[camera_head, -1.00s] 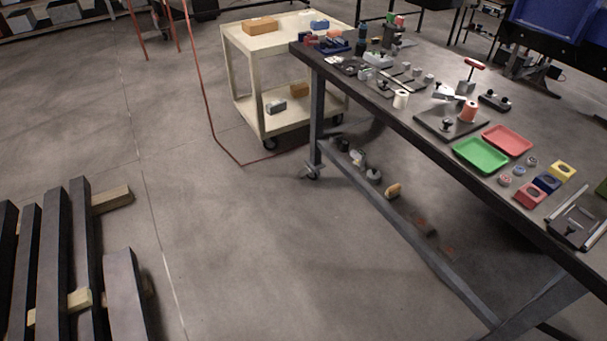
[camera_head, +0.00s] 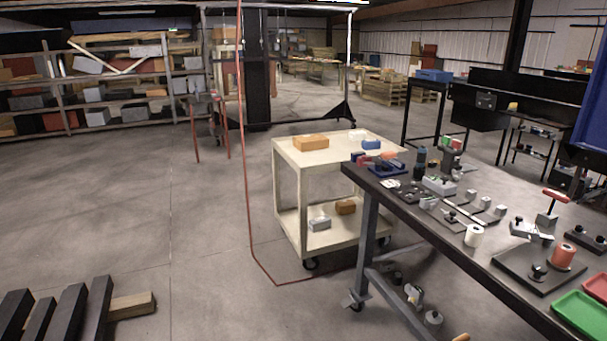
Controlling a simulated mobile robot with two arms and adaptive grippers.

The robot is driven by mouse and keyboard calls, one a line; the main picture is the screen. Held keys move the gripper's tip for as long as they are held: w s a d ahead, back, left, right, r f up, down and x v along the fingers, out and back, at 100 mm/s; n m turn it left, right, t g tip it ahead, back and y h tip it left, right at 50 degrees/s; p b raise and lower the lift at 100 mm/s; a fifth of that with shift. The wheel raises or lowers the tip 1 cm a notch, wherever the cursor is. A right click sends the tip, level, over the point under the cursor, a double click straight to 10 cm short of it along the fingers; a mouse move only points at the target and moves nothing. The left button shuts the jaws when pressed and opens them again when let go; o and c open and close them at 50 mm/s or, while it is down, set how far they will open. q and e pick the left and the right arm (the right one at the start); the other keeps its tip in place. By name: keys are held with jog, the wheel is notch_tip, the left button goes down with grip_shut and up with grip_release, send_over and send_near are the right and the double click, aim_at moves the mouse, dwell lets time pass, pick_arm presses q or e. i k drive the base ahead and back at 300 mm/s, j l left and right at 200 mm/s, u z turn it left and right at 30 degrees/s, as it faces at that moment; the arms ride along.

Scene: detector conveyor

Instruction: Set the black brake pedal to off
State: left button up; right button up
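I cannot make out a black brake pedal for certain at this size. A caster (camera_head: 356,300) sits at the foot of the near leg of the dark workbench (camera_head: 500,285), low in the picture and right of centre. Black wheels show under the cream two-shelf cart (camera_head: 285,190), one at its near corner (camera_head: 311,264) and one at the right (camera_head: 384,241). Any small lever on these casters is too small to tell. Neither of my grippers is in view.
The bench top holds several fixtures, a green tray (camera_head: 583,314) and an orange spool (camera_head: 563,256). A thin red line (camera_head: 243,150) hangs down and runs along the floor by the cart. Dark beams (camera_head: 70,312) lie at lower left.

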aim_at(347, 302)
jog(key=i+j, duration=0.1)
jog(key=i, duration=0.5)
jog(key=i+j, duration=0.15)
jog(key=i, duration=0.45)
jog(key=i+j, duration=0.1)
jog(key=i, duration=0.5)
